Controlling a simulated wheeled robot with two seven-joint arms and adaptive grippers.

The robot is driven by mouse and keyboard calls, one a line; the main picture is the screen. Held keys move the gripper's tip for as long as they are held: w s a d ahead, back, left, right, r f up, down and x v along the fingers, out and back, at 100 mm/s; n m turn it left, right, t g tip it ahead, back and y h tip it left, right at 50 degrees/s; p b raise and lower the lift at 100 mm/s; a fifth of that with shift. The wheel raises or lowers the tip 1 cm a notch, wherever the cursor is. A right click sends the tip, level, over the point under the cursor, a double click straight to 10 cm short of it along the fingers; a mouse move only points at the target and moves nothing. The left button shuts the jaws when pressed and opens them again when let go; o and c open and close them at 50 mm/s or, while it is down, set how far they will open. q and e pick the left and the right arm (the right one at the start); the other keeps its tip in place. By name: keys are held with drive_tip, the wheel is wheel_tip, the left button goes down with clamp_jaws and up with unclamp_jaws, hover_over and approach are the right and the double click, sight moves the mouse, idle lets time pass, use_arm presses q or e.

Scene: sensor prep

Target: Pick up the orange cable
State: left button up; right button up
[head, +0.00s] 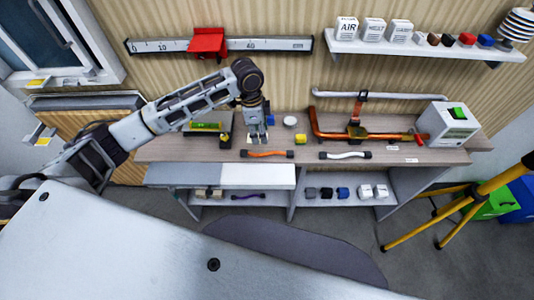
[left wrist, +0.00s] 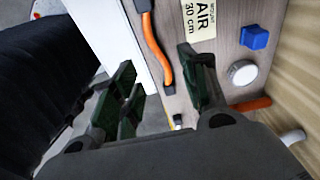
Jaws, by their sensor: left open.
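The orange cable (head: 268,154) lies near the front edge of the wooden desk, with black ends. My left gripper (head: 257,136) is above the desk just behind the cable's left part, pointing down. In the left wrist view the cable (left wrist: 158,50) curves along the desk, beyond the gap between the spread fingers of my left gripper (left wrist: 160,90). The jaws are open and empty. My right gripper is not in view.
A white cable (head: 345,155) lies to the right on the desk. A blue block (left wrist: 254,37), a round white disc (left wrist: 242,73) and an AIR label (left wrist: 198,18) are close to the gripper. Copper pipework (head: 330,134) and a meter box (head: 448,124) stand at the right.

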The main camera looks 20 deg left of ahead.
use_arm(q)
hover_over(267, 153)
drive_tip(key=a, duration=0.2)
wheel_tip(267, 153, down, 6)
drive_tip(key=shift+r, duration=0.1)
drive_tip(key=shift+d, duration=0.1)
drive_tip(key=shift+d+f+p, duration=0.4)
drive_tip(key=shift+f+p, duration=0.1)
drive_tip(key=shift+f, duration=0.3)
drive_tip(key=shift+d+f, duration=0.2)
drive_tip(key=shift+f, duration=0.7)
drive_tip(key=shift+d+f, duration=0.2)
drive_tip(key=shift+f, duration=0.65)
clamp_jaws()
